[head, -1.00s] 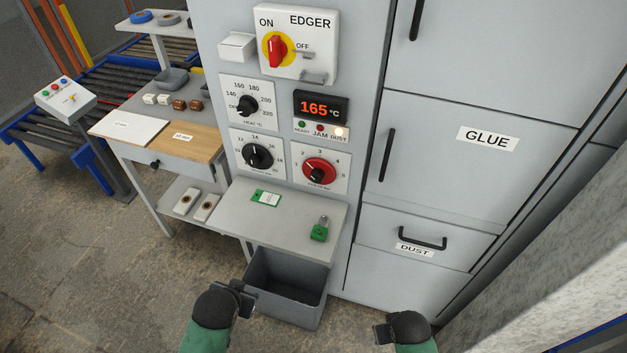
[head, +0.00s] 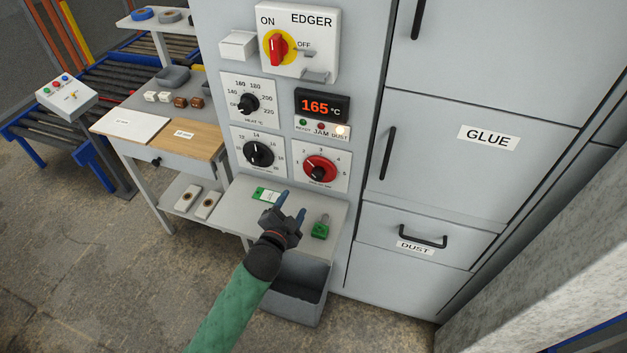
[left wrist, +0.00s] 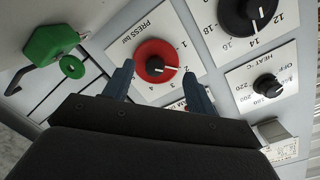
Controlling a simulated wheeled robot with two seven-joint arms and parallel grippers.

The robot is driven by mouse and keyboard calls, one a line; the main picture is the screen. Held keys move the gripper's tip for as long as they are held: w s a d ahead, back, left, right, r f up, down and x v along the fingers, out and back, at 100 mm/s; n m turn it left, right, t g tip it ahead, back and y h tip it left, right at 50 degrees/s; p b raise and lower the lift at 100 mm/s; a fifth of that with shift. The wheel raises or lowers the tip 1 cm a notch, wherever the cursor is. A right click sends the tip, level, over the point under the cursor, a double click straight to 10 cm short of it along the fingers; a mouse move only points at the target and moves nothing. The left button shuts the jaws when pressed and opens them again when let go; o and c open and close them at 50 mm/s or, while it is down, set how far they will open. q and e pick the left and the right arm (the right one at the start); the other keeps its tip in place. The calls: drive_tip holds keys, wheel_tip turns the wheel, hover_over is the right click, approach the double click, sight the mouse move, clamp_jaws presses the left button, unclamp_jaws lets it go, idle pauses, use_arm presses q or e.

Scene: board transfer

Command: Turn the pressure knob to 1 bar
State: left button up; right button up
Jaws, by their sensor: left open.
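The pressure knob (head: 320,170) is a red disc with a black centre on a white dial plate, low on the right of the grey edger panel. It also shows in the left wrist view (left wrist: 155,65), where its white mark points near the 2. My left gripper (head: 291,205) is open and empty, over the small shelf below the knob. In the left wrist view its two blue fingers stand either side of the knob in the picture, apart from it. My right gripper is not in view.
A green padlock (head: 320,229) and a green-and-white tag (head: 267,195) are on the shelf (head: 236,207). A second dial (head: 258,153) is left of the knob, with the heat dial (head: 248,103) above that. A grey bin (head: 300,299) stands below.

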sight(315, 178)
use_arm(q)
drive_tip(key=w+d+p, duration=0.1)
drive_tip(key=w, duration=0.1)
drive_tip(key=w+d+r+m+h+p, duration=0.1)
drive_tip(key=w+d, duration=0.1)
drive_tip(key=w, duration=0.1)
drive_tip(key=w+d+m+h+p, duration=0.1)
drive_tip(key=w+d, duration=0.1)
drive_tip(key=shift+w+d+r+t, duration=0.15)
drive_tip(key=shift+r+t, duration=0.1)
drive_tip(key=shift+t, duration=0.05)
drive_tip(key=shift+w+d+f, duration=0.1)
drive_tip(key=shift+w+d, duration=0.15)
drive_tip(key=shift+w, duration=0.4)
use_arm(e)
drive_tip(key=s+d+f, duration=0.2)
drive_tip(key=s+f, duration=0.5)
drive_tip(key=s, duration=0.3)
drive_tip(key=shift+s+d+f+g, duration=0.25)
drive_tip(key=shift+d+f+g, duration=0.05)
use_arm(q)
drive_tip(key=c, duration=1)
